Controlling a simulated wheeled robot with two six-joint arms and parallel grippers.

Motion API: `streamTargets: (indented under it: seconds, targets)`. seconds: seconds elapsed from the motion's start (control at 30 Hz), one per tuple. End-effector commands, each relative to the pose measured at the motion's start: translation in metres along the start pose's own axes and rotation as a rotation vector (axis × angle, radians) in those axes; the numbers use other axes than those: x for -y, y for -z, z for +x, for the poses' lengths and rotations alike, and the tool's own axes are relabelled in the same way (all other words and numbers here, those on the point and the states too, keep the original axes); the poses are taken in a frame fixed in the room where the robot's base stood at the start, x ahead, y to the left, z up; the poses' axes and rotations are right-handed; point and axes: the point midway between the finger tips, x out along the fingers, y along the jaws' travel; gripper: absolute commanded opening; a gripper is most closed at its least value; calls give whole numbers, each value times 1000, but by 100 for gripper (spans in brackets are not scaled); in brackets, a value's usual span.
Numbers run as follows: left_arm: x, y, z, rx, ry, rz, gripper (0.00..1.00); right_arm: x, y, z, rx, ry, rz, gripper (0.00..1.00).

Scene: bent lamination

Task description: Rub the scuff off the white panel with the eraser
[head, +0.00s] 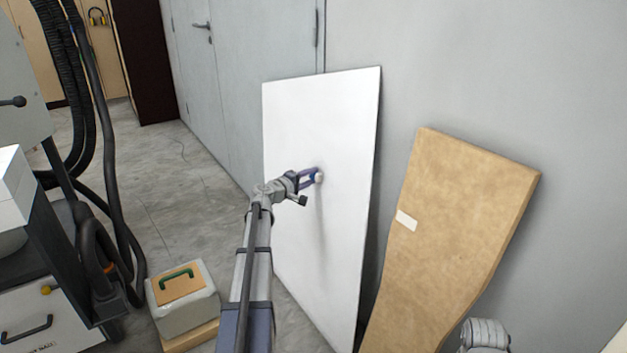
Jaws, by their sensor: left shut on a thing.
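The white panel (322,110) leans upright against the grey wall in the middle of the view. My left arm reaches up to it from below. My left gripper (311,176) is at the middle of the panel, its blue fingers shut on a small whitish eraser (319,178). The eraser is at the panel's face; I cannot tell whether it touches. A faint grey streak runs down the panel below the gripper; I cannot tell whether it is scuff or shadow. My right gripper is not in view.
A curved brown board (440,220) with a pale label leans on the wall to the right. A grey box with a green handle (183,297) stands on the floor at lower left. A machine with black hoses (108,160) fills the left side. Grey doors (222,90) stand behind.

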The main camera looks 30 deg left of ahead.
Motion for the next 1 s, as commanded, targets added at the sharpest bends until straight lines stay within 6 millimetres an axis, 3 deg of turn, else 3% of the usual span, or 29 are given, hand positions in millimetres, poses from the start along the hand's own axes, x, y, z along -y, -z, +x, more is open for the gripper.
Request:
streamTargets:
  seconds: [0.33, 0.73, 1.0]
  targets:
    - [0, 0, -1, -1, -1, 0, 0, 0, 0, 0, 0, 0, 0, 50]
    - [0, -29, -11, 0, -1, 0, 0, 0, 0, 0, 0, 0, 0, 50]
    - [0, -33, -12, -1, -1, 0, 0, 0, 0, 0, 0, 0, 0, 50]
